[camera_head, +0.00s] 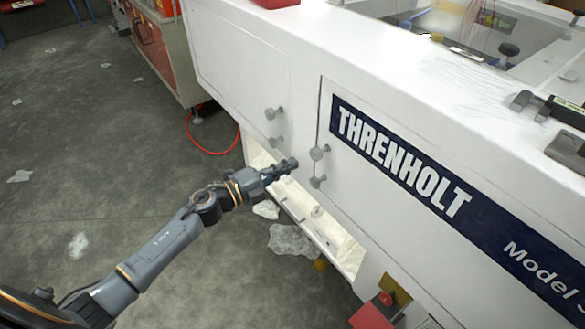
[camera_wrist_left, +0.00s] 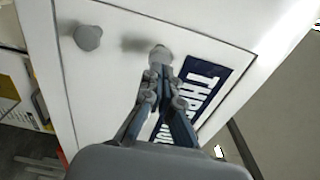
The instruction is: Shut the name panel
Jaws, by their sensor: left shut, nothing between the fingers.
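The name panel (camera_head: 385,205) is a white panel on the machine's front, with a dark blue band lettered "THRENHOLT" and two grey knobs (camera_head: 318,153) at its left edge. A thin dark line runs along that edge; I cannot tell whether the panel is fully flush. The panel also shows in the left wrist view (camera_wrist_left: 117,52), with a knob (camera_wrist_left: 160,55) just beyond my fingertips. My left gripper (camera_head: 290,164) is shut and empty, just left of the knobs; its fingers also show in the left wrist view (camera_wrist_left: 158,76). I cannot tell whether they touch the knob. My right gripper is not in view.
Another white panel (camera_head: 235,75) with two knobs is to the left. Below is an open white ledge (camera_head: 325,228) and a red box (camera_head: 373,312). A red cable (camera_head: 212,152) lies on the grey floor. The floor at left is mostly clear, with scattered scraps.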

